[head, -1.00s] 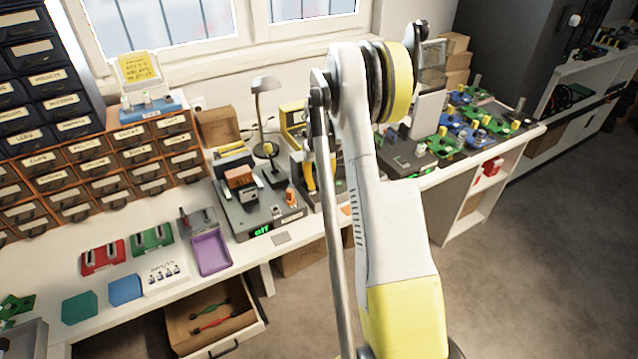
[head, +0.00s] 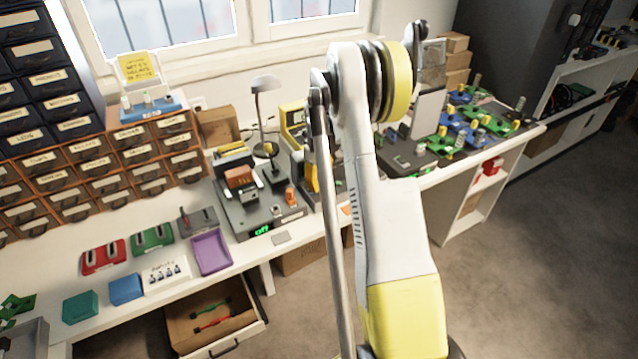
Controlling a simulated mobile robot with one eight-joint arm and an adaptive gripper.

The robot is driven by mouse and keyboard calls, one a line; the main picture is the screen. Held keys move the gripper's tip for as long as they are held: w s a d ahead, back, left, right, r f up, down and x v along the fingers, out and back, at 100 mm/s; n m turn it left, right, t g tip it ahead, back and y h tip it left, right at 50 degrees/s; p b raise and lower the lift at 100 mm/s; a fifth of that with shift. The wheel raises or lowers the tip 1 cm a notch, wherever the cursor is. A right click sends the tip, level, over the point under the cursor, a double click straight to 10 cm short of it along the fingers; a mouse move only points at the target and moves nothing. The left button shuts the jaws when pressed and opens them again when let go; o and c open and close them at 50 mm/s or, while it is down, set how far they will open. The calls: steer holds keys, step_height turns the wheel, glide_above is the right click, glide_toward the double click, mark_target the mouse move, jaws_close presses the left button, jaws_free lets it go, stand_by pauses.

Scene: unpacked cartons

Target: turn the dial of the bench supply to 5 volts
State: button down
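My arm crosses the middle of the view, to the right of the supply. My gripper is not clearly visible; the arm hides the area behind it.
An open drawer (head: 212,316) juts out below. Green and blue parts crowd the bench at right.

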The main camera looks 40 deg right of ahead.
mark_target(319, 182)
stand_by(0.4)
steer(key=c, duration=1.1)
jaws_free()
steer(key=shift+o, duration=0.2)
step_height(319, 182, up, 12)
